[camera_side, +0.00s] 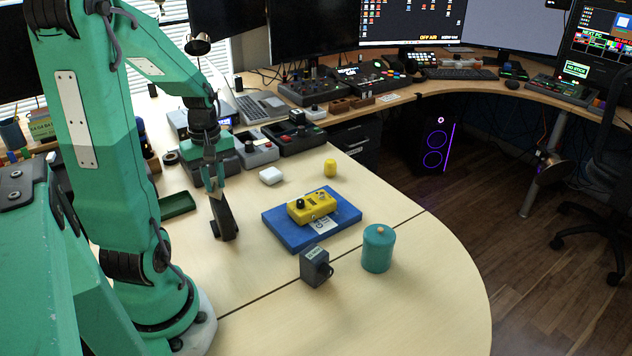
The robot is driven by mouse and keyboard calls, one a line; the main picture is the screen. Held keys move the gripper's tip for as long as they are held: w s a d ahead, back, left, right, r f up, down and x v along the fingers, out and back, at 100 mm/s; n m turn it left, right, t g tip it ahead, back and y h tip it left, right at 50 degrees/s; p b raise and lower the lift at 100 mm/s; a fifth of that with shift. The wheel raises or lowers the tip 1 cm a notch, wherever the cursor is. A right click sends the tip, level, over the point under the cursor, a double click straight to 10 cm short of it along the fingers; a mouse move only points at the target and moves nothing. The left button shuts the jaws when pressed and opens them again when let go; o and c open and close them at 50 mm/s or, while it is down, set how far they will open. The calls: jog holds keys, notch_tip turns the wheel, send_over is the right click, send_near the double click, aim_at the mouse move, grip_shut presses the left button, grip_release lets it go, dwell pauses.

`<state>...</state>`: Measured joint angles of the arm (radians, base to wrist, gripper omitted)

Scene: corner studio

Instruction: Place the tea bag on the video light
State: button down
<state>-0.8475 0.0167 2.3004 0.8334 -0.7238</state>
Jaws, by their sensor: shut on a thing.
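My gripper (214,190) points down at the left of the wooden desk. It is shut on a small pale tan thing, which looks like the tea bag (214,188); the fingers hide much of it. Directly below is a dark, narrow, tilted upright thing on a small foot, which looks like the video light (224,219). The tea bag is at its upper end; I cannot tell whether they touch.
A blue book (275,227) bears a yellow pedal (312,206). In front are a grey box (315,267) and a teal canister (378,249). A green tray (177,205) lies left of the gripper.

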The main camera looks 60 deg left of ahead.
jog(key=shift+f, duration=0.15)
jog(key=c, duration=1.3)
grip_release()
notch_tip(320, 180, up, 12)
